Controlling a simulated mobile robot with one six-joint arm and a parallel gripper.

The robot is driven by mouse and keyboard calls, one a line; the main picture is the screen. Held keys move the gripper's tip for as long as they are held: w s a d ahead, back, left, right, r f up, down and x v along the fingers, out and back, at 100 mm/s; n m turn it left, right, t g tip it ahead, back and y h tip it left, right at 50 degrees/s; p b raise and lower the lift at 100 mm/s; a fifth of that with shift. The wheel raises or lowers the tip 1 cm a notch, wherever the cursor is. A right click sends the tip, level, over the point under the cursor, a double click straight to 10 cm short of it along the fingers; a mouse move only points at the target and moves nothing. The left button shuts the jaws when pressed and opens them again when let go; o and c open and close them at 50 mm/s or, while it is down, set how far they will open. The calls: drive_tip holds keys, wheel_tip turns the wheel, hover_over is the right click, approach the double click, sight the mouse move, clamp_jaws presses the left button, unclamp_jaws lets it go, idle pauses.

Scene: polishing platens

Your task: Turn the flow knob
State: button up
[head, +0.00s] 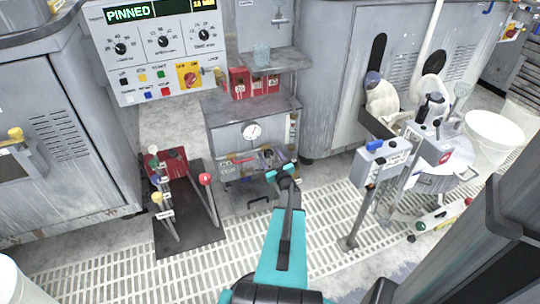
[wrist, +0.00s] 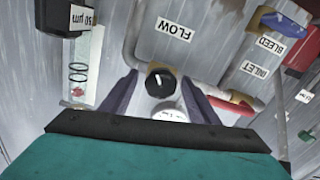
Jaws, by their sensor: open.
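The flow knob (wrist: 160,84) is a round black knob with a white mark on its face. In the wrist view it sits below the FLOW label (wrist: 173,29) on a grey panel. My gripper (wrist: 158,77) is open, with one dark finger on either side of the knob. I cannot tell whether the fingers touch it. In the head view my gripper (head: 283,173) is at the lower front of the grey cabinet (head: 222,137), and the knob cannot be made out there.
A white round part (wrist: 168,113) lies just below the knob, between the fingers. Pipes run around the panel, with a red-handled valve (wrist: 242,107) and a blue handle (wrist: 284,23) at right.

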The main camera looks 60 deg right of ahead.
drive_tip(key=p+v, duration=0.2)
drive_tip(key=v, duration=1.2)
drive_tip(key=shift+p, duration=0.4)
drive_tip(key=shift+d, duration=0.1)
drive_tip(key=w+a+f+g+y+p, duration=0.25)
drive_tip(key=w+a+g+p, duration=0.25)
drive_tip(key=w+a+p, duration=0.45)
drive_tip(key=w+a+f+g+y+p, duration=0.15)
drive_tip(key=a+g+y+p, duration=0.3)
drive_tip(key=a, duration=1.45)
drive_tip(key=s+a+r+n+g+y+p, duration=0.1)
drive_tip(key=s+a+r+g+p, duration=0.2)
drive_tip(key=s+a, duration=0.3)
drive_tip(key=s+a+r+n+g+y+p, duration=0.1)
drive_tip(key=s+a+r+g+p, duration=0.3)
drive_tip(key=a, duration=1.1)
drive_tip(key=s+a+r+n+g+y+p, duration=0.1)
drive_tip(key=s+a+r+n+g+p, duration=0.2)
drive_tip(key=s+a, duration=0.5)
wheel_tip(320, 180, up, 2)
drive_tip(key=shift+a+r+y+p, duration=0.2)
drive_tip(key=shift+a+y+p, duration=0.2)
drive_tip(key=shift+a+p, duration=0.65)
